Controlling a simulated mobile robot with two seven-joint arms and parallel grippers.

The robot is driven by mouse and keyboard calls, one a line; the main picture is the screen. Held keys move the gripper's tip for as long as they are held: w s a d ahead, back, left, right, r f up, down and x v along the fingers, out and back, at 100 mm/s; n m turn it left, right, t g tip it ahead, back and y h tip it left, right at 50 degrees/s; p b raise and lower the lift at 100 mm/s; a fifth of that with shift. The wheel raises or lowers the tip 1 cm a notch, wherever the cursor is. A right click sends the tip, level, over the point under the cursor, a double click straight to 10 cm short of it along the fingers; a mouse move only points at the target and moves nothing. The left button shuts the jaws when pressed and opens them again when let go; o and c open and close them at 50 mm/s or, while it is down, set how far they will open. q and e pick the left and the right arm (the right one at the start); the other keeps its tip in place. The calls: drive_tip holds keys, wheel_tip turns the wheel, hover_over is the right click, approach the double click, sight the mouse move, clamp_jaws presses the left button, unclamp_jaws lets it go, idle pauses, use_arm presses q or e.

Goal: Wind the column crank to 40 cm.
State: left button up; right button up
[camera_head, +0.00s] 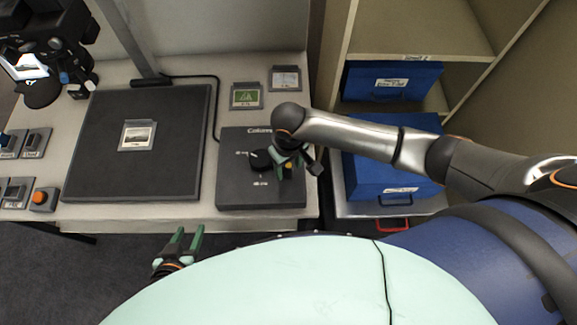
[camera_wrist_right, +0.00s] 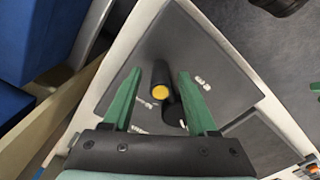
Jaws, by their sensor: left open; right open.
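The column crank sits on a dark control box (camera_head: 235,192) labelled "Column" at the right of the desk. Its black hub (camera_head: 260,160) and yellow-ended handle (camera_head: 289,164) show beside my right gripper (camera_head: 297,168). In the right wrist view the crank handle (camera_wrist_right: 161,78) stands between the green fingers of my right gripper (camera_wrist_right: 159,74), which are open with gaps on both sides. White scale marks surround the crank, but their numbers are too small to read surely. My left gripper (camera_head: 189,236) is open and empty, in front of the desk's front edge.
A dark flat board (camera_head: 100,170) with a mounted picture (camera_head: 137,135) lies left of the box. Two small framed cards (camera_head: 246,96) (camera_head: 285,79) lie behind it. Blue archival boxes (camera_head: 375,160) stand on shelving to the right. An orange button (camera_head: 40,197) is at far left.

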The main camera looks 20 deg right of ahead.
drive_tip(key=shift+f, duration=0.25)
clamp_jaws()
idle(0.3)
